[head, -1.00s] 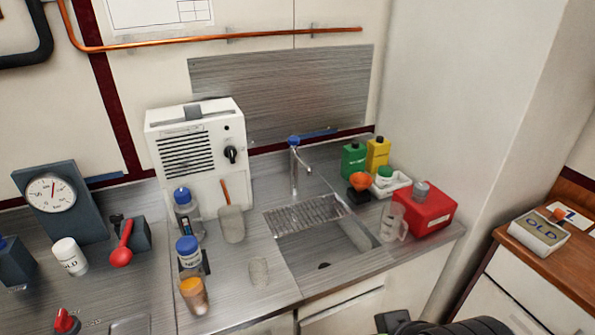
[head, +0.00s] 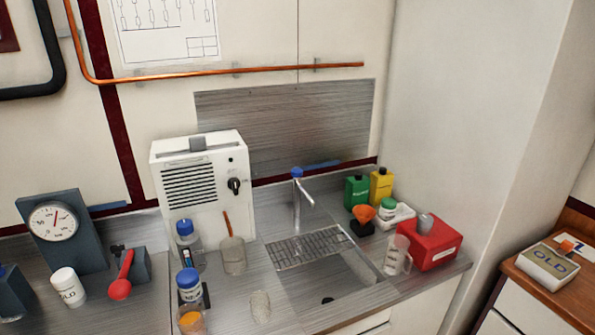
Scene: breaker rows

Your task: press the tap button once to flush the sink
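The tap (head: 298,200) stands upright behind the sink, with a blue button (head: 297,172) on its top. Its spout slants down to the right. The sink (head: 345,285) is set in the steel counter, with a dark drain at its bottom and a ribbed drainer (head: 308,247) across its back left part. No water can be made out at the spout. My gripper does not show in the head view.
A white box with a black knob (head: 200,185) stands left of the tap. Green (head: 356,191) and yellow (head: 381,185) bottles, an orange funnel (head: 363,213), a red container (head: 430,243) and a clear jug (head: 397,255) stand right of it. Bottles and beakers line the left front.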

